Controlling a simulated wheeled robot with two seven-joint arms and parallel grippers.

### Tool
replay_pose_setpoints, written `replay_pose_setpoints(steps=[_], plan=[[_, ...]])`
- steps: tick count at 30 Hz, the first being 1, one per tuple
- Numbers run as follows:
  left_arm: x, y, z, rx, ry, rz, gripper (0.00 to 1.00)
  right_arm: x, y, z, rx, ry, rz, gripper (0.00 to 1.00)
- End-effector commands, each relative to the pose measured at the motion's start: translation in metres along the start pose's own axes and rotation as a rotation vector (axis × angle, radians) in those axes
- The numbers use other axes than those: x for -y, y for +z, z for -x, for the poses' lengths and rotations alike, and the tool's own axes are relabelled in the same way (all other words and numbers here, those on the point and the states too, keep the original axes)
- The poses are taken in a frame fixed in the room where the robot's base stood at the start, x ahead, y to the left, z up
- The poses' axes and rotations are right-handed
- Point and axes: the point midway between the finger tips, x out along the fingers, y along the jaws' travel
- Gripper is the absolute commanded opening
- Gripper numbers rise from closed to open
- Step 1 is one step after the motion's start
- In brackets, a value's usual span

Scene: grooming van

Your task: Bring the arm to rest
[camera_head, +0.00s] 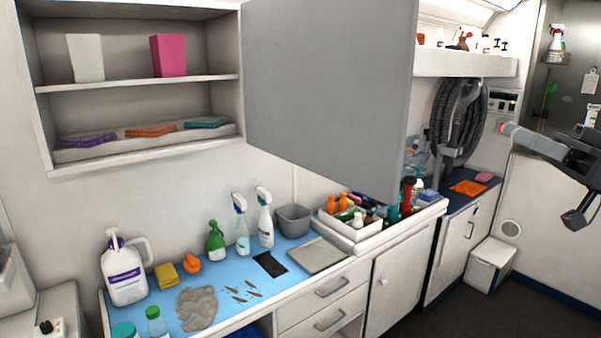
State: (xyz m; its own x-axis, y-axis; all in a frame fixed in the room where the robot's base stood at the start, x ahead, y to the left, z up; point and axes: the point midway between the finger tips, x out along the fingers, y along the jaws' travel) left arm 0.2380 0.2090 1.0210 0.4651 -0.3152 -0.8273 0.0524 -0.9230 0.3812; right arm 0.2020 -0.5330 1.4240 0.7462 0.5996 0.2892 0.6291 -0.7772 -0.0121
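My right arm comes in at the right edge. The dark parts of my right gripper (577,215) are in the air in front of the far wall, partly cut off by the picture's edge. I cannot tell whether its fingers are open or shut, and I see nothing clearly held. A grey cylindrical part (535,141) reaches left from the same dark assembly; I cannot tell whether it is mine. My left arm and gripper are not in view.
A large grey cabinet door (330,90) stands open beside the wall shelves (140,84). The blue counter (226,301) holds spray bottles, a jug (125,276) and a grey tray (316,256). A white bin (489,267) stands on the dark floor, which is clear in front.

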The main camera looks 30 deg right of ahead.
Motion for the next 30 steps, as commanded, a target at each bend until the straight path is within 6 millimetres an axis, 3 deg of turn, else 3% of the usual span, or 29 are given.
replay_pose_setpoints(steps=[8, 11, 14, 18, 21, 27, 30], plan=[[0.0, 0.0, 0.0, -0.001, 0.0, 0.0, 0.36, 0.057, 0.024, -0.051, 0.174, 0.026, -0.04, 0.32], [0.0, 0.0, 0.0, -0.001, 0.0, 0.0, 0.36, 0.082, 0.045, -0.077, 0.265, 0.047, -0.069, 0.32], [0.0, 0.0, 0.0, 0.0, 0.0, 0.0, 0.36, 0.109, 0.082, -0.107, 0.385, 0.082, -0.115, 0.32], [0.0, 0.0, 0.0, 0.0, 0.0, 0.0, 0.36, 0.145, 0.169, -0.148, 0.604, 0.172, -0.222, 0.32], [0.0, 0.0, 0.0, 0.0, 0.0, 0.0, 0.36, 0.165, 0.243, -0.16, 0.76, 0.255, -0.317, 0.32], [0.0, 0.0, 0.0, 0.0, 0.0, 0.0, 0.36, 0.199, 0.376, -0.143, 1.019, 0.431, -0.511, 0.32], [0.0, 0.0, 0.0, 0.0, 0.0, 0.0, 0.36, 0.213, 0.419, -0.127, 1.102, 0.498, -0.584, 0.32]])
